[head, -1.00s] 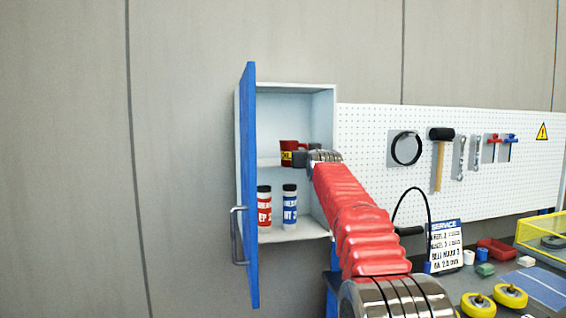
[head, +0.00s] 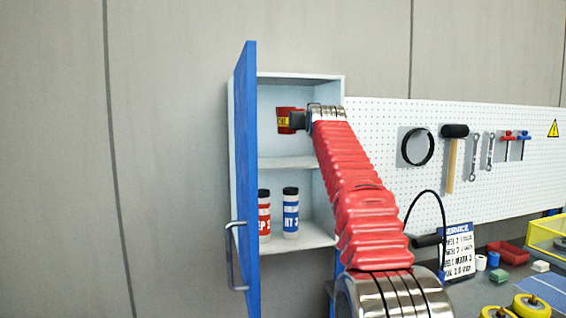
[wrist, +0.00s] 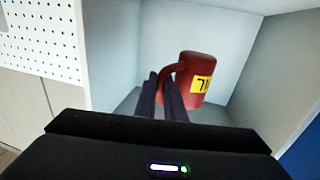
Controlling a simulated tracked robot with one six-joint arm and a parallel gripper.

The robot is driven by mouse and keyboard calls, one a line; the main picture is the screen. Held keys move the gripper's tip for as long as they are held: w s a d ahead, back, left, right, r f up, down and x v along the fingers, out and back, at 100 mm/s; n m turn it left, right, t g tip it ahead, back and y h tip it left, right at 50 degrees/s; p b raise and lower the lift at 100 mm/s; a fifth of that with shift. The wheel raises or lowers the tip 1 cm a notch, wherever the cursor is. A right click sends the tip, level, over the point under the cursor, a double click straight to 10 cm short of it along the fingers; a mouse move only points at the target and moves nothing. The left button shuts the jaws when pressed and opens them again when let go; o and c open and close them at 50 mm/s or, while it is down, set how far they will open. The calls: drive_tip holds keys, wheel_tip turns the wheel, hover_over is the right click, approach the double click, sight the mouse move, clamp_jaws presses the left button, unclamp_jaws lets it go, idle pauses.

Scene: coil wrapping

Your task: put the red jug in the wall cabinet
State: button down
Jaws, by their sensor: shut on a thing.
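The red jug (head: 284,121), with a yellow label, shows in the upper part of the open wall cabinet (head: 340,130), above its middle shelf. My gripper (head: 298,121) comes from the right and is shut on the jug's handle. In the wrist view the dark fingers (wrist: 163,96) close around the handle of the jug (wrist: 197,80), with the pale cabinet walls behind. In the head view a gap shows between the jug's bottom and the shelf (head: 285,163). The blue cabinet door (head: 245,180) stands open on the left.
A red-labelled bottle (head: 264,215) and a blue-labelled bottle (head: 290,212) stand in the lower compartment. The upper compartment shows no other objects. A pegboard (head: 380,130) with tools hangs right of the cabinet, above a cluttered bench.

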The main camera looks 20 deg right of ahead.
drive_tip(key=shift+a+r, duration=0.1)
drive_tip(key=shift+r, duration=0.05)
wheel_tip(320, 180, down, 6)
drive_tip(key=shift+d, duration=0.2)
idle(0.8)
drive_tip(key=shift+f, duration=0.25)
drive_tip(key=shift+f, duration=1.75)
drive_tip(key=c, duration=1.8)
unclamp_jaws()
drive_tip(key=shift+c, duration=0.2)
